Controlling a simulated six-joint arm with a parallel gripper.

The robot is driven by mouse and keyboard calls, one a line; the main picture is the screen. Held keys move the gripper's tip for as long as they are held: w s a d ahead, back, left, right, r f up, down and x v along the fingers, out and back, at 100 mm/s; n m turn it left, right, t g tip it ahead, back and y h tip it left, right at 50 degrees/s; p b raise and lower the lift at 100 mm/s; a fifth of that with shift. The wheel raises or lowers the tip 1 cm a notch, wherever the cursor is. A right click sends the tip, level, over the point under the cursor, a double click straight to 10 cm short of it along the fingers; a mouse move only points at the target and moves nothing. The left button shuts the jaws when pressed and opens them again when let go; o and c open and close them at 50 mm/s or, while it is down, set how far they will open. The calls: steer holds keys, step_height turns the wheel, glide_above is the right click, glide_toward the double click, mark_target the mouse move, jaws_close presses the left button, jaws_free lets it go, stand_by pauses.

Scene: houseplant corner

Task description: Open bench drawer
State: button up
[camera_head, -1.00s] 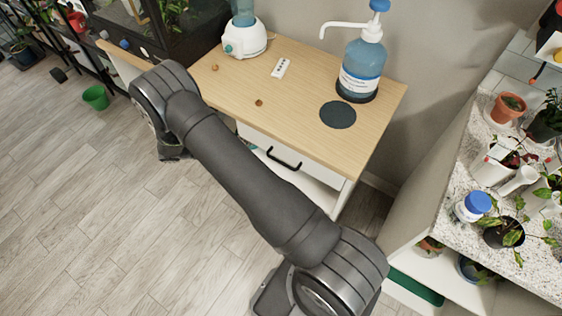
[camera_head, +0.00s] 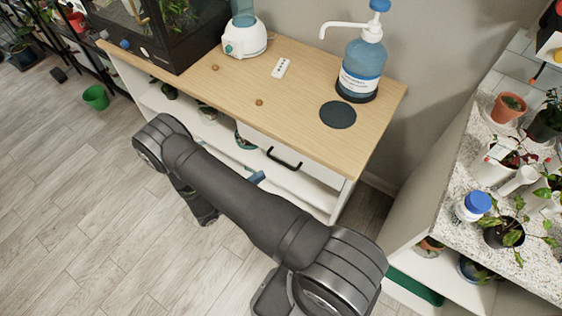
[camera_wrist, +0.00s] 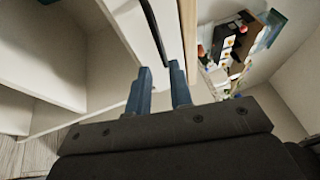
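The bench drawer has a white front (camera_head: 256,145) under the right part of the wooden bench top and looks shut. Its black bar handle (camera_head: 284,160) is clear in the head view. It also shows in the wrist view (camera_wrist: 153,28), running down from the top edge. My gripper (camera_wrist: 159,68) has two blue-grey fingers standing apart with nothing held. The handle's lower end appears close to the gap between the fingertips; I cannot tell whether they touch. In the head view my arm hides most of the gripper; a blue finger (camera_head: 257,177) shows left of and below the handle.
The bench top (camera_head: 300,105) carries a blue pump bottle (camera_head: 361,70), a dark round pad (camera_head: 338,115), a white power strip (camera_head: 281,68) and a glass terrarium (camera_head: 160,30). Open shelves with pots lie below. A plant counter (camera_head: 480,150) stands right. Floor in front is clear.

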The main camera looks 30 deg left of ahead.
mark_target(281, 162)
steer(key=x, duration=0.9)
steer(key=shift+w+d, duration=0.15)
steer(key=shift+w, duration=0.2)
jaws_close()
